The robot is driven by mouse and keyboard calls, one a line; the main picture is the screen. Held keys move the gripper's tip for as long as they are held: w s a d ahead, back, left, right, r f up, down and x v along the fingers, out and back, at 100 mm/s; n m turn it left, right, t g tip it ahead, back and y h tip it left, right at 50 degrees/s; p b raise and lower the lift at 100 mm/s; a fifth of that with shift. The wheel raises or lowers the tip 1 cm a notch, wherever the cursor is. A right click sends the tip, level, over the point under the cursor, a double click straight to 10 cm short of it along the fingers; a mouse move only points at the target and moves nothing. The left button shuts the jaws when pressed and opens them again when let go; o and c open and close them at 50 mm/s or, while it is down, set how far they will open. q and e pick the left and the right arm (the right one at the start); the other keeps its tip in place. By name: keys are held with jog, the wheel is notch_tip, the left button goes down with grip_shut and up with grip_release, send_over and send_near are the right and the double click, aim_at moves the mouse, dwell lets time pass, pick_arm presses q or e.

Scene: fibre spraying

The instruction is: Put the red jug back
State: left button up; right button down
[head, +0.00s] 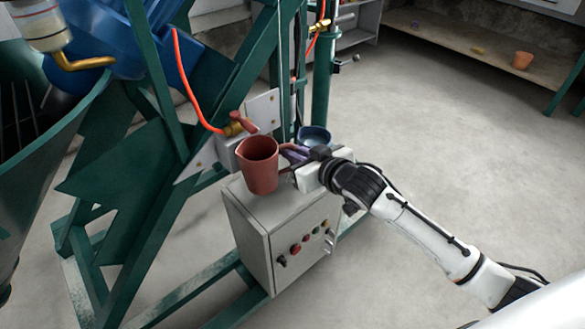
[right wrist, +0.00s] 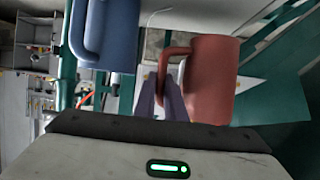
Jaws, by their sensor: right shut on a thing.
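The red jug (head: 259,168) is upright over the top of the grey control box (head: 290,203), at its back left part. I cannot tell whether its base touches the box. My right gripper (head: 290,154) comes in from the right and is shut on the jug's handle. In the right wrist view, the red jug (right wrist: 212,78) is at the right, with its handle at the purple fingers of my right gripper (right wrist: 163,95). My left gripper is not in view.
A blue jug (head: 314,137) is just behind my right gripper. A valve with an orange hose (head: 186,85) is close behind the red jug. Green frame beams (head: 135,225) stand at the left. An orange pot (head: 522,60) is on a far shelf. The floor at the right is clear.

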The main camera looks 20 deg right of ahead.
notch_tip(320, 180, down, 5)
jog(key=shift+w+r+b, duration=0.1)
jog(key=shift+r+b, duration=0.05)
jog(key=shift+b, duration=0.55)
jog(key=shift+w+a, duration=0.1)
jog(key=shift+f, duration=0.25)
jog(key=c, duration=1.8)
grip_release()
